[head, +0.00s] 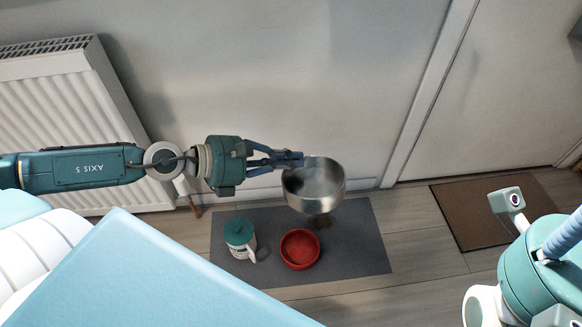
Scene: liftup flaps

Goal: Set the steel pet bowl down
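The steel pet bowl (322,190) is a round, shiny metal bowl in the middle of the head view. My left gripper (292,160) is at the bowl's left rim, with its fingers closed on that rim. The bowl appears to be held above a dark grey mat (352,250) on the floor, and a dark shadow shows just below it. My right arm shows at the lower right, but its gripper fingers are not visible.
The mat's right part is clear. A white radiator (62,105) is at the left wall. A brown doormat (478,222) lies by the door.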

